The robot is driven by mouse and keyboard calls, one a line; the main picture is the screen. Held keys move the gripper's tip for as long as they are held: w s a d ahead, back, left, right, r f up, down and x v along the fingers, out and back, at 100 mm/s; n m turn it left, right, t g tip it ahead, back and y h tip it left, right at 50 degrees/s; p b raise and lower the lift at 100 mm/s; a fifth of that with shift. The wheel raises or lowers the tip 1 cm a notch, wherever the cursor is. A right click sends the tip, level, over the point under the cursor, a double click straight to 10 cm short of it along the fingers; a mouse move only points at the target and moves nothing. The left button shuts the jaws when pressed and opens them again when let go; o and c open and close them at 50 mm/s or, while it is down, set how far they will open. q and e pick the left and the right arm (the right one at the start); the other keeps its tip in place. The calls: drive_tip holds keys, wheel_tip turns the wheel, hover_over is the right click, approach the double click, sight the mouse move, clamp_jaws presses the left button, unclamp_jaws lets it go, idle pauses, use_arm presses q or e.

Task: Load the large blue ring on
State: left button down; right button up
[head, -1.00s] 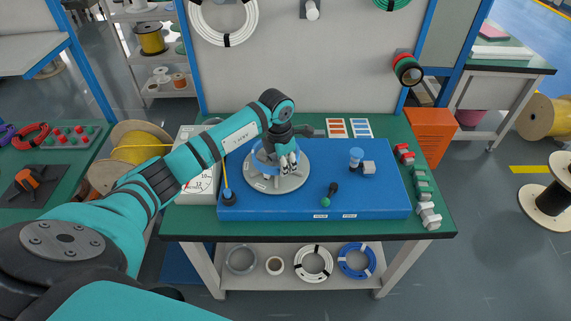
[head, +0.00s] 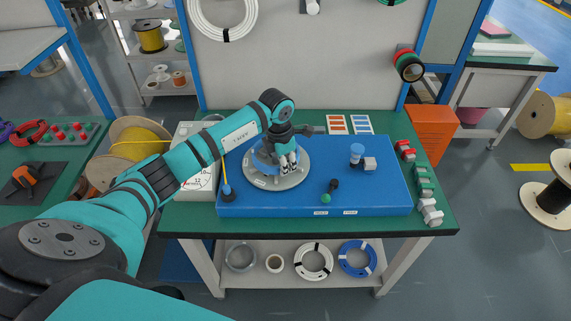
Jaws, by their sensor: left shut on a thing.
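My right gripper is not in view.
The blue board (head: 390,190) lies on a green-topped bench. A dial box (head: 196,190) is at left. Several clamps line the right edge. Coils lie on the lower shelf.

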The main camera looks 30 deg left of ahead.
use_arm(q)
drive_tip(key=shift+f, duration=0.25)
idle(0.3)
drive_tip(key=c, duration=1.3)
unclamp_jaws()
drive_tip(key=shift+r+p, duration=2.4)
drive_tip(key=shift+r, duration=1.65)
drive_tip(key=shift+f, duration=0.1)
